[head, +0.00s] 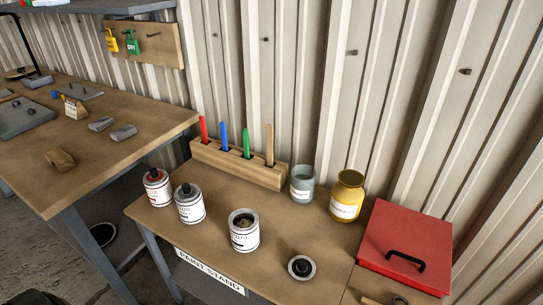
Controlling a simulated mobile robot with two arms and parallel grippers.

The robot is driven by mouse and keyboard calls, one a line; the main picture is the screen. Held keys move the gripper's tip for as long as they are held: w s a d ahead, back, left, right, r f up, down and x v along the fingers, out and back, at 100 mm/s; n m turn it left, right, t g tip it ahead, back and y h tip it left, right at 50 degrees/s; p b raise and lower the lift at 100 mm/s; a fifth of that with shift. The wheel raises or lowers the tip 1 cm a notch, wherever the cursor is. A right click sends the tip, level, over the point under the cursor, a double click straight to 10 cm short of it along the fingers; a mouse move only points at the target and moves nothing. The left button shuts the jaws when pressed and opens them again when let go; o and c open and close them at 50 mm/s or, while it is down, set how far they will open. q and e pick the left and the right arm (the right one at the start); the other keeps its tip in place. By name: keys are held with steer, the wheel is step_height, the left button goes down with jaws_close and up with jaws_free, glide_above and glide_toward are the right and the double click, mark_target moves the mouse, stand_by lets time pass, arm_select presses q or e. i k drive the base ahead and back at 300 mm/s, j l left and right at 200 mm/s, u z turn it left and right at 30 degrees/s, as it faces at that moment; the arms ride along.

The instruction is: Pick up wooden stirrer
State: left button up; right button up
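The wooden stirrer (269,144) is a plain tan stick. It stands upright in the rightmost slot of a long wooden holder (236,167) at the back of the paint stand table, against the corrugated wall. Its lower end is hidden in the holder. A red stick (203,129), a blue stick (224,138) and a green stick (246,143) stand in the other slots to its left. Neither of my grippers shows in the head view.
Paint cans stand in front of the holder, including an open one (244,231). A grey-green jar (302,184) and a yellow jar (347,195) stand to its right. A round lid (301,267) lies in front. A red box (405,246) is at right, a workbench (150,136) at left.

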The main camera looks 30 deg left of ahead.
mark_target(270, 129)
steer(key=u, duration=1.1)
steer(key=i+j, duration=0.1)
steer(key=j, duration=0.15)
steer(key=i+j+z, duration=0.1)
steer(key=j, duration=0.15)
